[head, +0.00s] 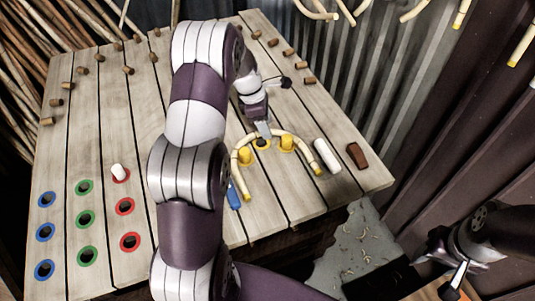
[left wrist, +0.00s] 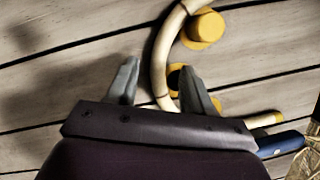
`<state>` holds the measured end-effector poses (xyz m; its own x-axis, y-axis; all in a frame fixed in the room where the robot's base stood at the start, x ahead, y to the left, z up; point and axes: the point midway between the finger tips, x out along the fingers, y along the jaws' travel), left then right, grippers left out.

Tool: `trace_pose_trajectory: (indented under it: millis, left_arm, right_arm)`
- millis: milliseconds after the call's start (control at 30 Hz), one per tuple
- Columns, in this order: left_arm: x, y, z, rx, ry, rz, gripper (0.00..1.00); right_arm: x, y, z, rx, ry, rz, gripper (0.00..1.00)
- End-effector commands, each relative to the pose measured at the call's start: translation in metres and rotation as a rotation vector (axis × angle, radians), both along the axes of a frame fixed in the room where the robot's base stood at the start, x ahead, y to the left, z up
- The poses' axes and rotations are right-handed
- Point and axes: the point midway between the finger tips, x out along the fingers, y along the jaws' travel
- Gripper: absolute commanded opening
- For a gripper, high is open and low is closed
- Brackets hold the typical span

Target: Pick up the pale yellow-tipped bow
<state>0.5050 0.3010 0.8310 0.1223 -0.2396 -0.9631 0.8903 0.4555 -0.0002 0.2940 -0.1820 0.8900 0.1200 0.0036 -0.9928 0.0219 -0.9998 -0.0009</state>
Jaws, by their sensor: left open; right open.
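The pale bow (head: 309,153) lies on the wooden table, arched around two yellow pegs (head: 245,156) (head: 287,143) and a yellow-ringed hole (head: 262,144). In the left wrist view the bow (left wrist: 160,58) curves between my fingertips, and a yellow tip shows at its lower right end. My left gripper (head: 264,130) is open over the arch; its fingers (left wrist: 158,68) stand on either side of the rod, not closed on it. My left arm hides part of the table. My right gripper (head: 455,283) is open and empty at the lower right, away from the table.
A white cylinder (head: 327,157) and a brown block (head: 357,155) lie right of the bow. A blue object (head: 234,196) lies near its lower end. Ringed holes and a white peg (head: 117,172) are at left. Other bent rods (head: 461,14) hang at upper right.

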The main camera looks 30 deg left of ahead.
Motion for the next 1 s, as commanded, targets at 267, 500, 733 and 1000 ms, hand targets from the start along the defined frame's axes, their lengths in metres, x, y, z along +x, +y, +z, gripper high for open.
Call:
trace_pose_trajectory:
  millis: [267,500,733,1000]
  left_arm:
    - [0.002,-0.005,-0.017,0.001,-0.001,-0.001,0.51]
    - [0.002,-0.005,-0.016,0.001,-0.001,-0.001,0.00]
    - [0.002,-0.005,-0.016,0.001,-0.001,-0.001,0.00]
    - [0.003,-0.005,0.007,0.002,-0.004,-0.002,0.00]
  right_arm:
    - [0.000,0.000,-0.002,0.000,0.000,0.000,0.53]
    - [0.000,0.000,-0.002,0.000,0.000,0.000,0.53]
    - [0.000,0.000,-0.002,0.000,0.000,0.000,0.53]
    - [0.000,0.000,0.002,0.000,0.000,0.000,0.53]
